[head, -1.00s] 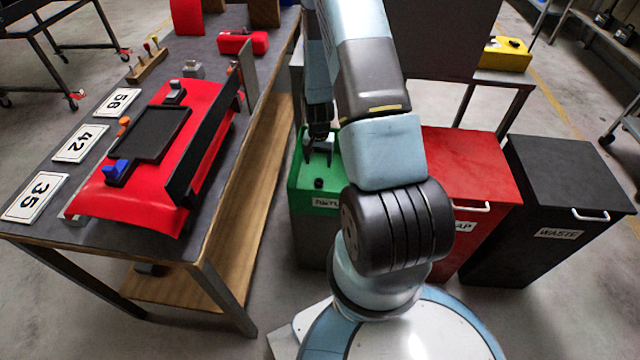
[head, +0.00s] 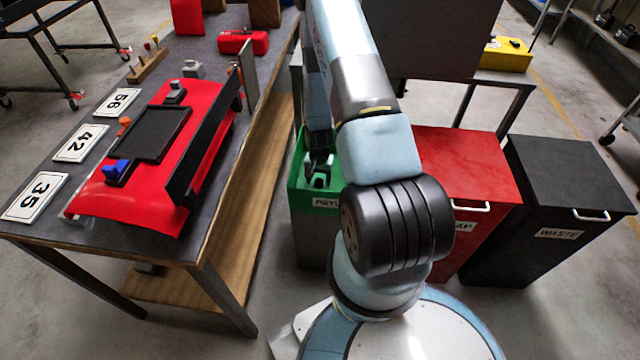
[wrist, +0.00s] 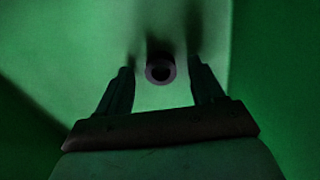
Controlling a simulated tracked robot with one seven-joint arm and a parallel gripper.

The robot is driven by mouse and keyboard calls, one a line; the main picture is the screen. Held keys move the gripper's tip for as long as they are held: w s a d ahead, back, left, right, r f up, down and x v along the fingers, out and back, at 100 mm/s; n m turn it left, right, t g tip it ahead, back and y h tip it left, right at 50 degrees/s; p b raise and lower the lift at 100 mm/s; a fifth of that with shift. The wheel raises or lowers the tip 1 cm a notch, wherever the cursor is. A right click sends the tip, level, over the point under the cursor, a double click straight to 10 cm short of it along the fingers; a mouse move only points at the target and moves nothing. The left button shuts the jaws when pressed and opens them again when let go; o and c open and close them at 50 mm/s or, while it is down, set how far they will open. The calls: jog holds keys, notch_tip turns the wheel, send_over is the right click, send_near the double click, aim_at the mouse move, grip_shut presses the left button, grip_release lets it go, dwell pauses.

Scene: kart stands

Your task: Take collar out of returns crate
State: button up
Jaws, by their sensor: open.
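The green returns crate (head: 330,201) stands between the workbench and the red bin, its label partly hidden by my arm. My gripper (head: 319,176) reaches down into it. In the wrist view my gripper (wrist: 161,82) is open inside the green crate. The collar (wrist: 160,69), a small dark ring with a round hole, lies on the crate floor between the fingertips, with a gap on each side. In the head view I cannot clearly tell the collar from the dark gripper.
The workbench (head: 50,232) at left holds a red kart panel (head: 140,215) and number plates 35, 42 and 56. A red scrap bin (head: 470,160) and a black waste bin (head: 570,175) stand to the right. The crate walls are close around my gripper.

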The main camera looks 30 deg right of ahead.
jog(key=shift+f, duration=0.4)
jog(key=shift+c, duration=0.4)
jog(key=c, duration=1.1)
